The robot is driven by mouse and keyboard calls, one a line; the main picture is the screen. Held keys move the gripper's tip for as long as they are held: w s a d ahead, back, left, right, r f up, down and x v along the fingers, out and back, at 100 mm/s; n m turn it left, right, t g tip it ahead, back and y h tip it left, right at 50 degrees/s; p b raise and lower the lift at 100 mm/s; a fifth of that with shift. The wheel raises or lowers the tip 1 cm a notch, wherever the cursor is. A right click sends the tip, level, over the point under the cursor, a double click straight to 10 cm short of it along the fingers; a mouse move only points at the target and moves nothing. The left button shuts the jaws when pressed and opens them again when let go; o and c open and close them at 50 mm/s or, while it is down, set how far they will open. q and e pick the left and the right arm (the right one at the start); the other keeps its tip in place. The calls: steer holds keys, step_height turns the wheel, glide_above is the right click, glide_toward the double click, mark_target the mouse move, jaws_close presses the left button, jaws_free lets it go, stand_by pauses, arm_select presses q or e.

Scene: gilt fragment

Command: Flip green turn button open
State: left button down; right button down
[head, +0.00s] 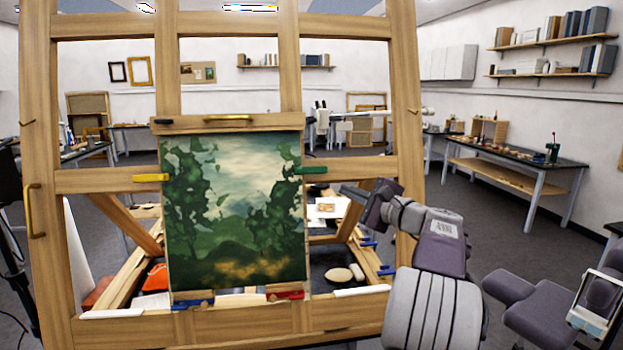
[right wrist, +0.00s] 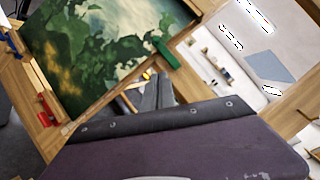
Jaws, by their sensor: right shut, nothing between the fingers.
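The green turn button (head: 311,170) lies about level on the wooden frame's crossbar, its left end reaching the right edge of the landscape painting (head: 233,215). It also shows in the right wrist view (right wrist: 165,52), at the painting's edge. My right gripper (head: 346,190) is shut and empty, to the right of and a little below the green button in the head view, with a gap between them. Its fingers (right wrist: 159,92) show in the right wrist view, pointing toward the button's side of the painting. My left gripper is not in view.
A yellow button (head: 151,177) sits at the painting's left edge. Blue (head: 193,305) and red (head: 285,295) buttons sit at its bottom edge. The wooden frame (head: 405,120) has posts and crossbars around the painting. A worktable (head: 515,170) stands back right, with open floor before it.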

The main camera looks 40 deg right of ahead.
steer(key=p, duration=0.5)
glide_toward(304, 173)
steer(key=w+d, duration=0.2)
steer(key=w, duration=0.1)
steer(key=shift+w+a+p, duration=0.6)
steer(key=shift+w+a, duration=0.65)
steer(key=shift+a, duration=0.15)
steer(key=shift+d, duration=0.1)
